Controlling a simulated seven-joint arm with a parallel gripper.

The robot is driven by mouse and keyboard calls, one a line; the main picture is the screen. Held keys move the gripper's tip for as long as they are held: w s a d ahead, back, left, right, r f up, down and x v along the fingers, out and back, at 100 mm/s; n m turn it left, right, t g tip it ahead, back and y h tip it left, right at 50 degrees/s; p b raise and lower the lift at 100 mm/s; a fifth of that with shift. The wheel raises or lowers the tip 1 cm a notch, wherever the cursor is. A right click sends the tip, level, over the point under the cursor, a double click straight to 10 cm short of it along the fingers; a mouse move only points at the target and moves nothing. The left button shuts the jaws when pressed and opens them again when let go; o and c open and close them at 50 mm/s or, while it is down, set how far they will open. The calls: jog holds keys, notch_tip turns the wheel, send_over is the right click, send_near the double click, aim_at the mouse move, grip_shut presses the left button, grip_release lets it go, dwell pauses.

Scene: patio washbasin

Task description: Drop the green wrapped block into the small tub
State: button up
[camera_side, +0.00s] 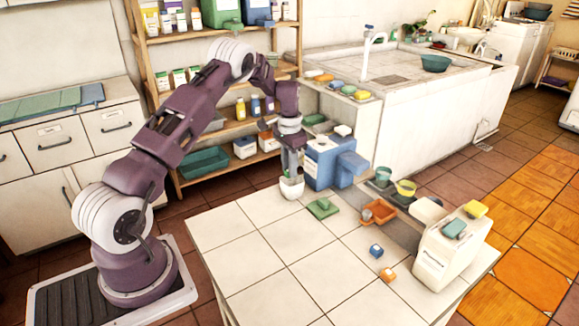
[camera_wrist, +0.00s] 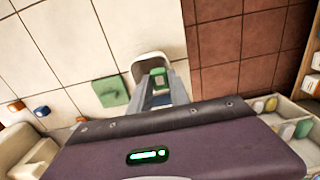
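The small tub (camera_side: 291,189) is white and stands on the tiled table near its back edge. In the wrist view the tub (camera_wrist: 151,58) opens just beyond my fingertips. The green wrapped block (camera_wrist: 158,73) shows between the two fingertips, over the tub's mouth, with a finger against each side. My gripper (camera_wrist: 159,82) appears shut on it. In the side view my gripper (camera_side: 291,174) points down right above the tub, its tips at the rim; the block cannot be made out there.
A green square piece (camera_side: 322,208) lies beside the tub, and an orange tray (camera_side: 379,212) farther right. A blue box-shaped container (camera_side: 329,160) stands close behind the tub. A blue cube (camera_side: 376,250) and an orange cube (camera_side: 388,275) lie toward the front. The table's left part is clear.

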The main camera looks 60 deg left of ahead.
jog(key=o, duration=0.4)
notch_tip(320, 180, up, 7)
jog(key=shift+r, duration=0.1)
dwell(0.3)
jog(key=s+d+r+t, duration=0.2)
jog(key=s+d+r, duration=0.3)
jog(key=d+r, duration=0.45)
jog(key=s+d+r+t, duration=0.1)
jog(key=s+d+r, duration=0.5)
jog(key=d+r, duration=0.4)
jog(key=s+d+t, duration=0.1)
jog(key=s+d, duration=0.2)
jog(key=s, duration=0.3)
jog(key=s+d, duration=0.3)
jog(key=s, duration=0.4)
jog(key=s+d+f+t, duration=0.1)
jog(key=s+d, duration=0.2)
jog(key=s, duration=0.4)
jog(key=shift+s+t, duration=0.2)
jog(key=shift+t, duration=0.1)
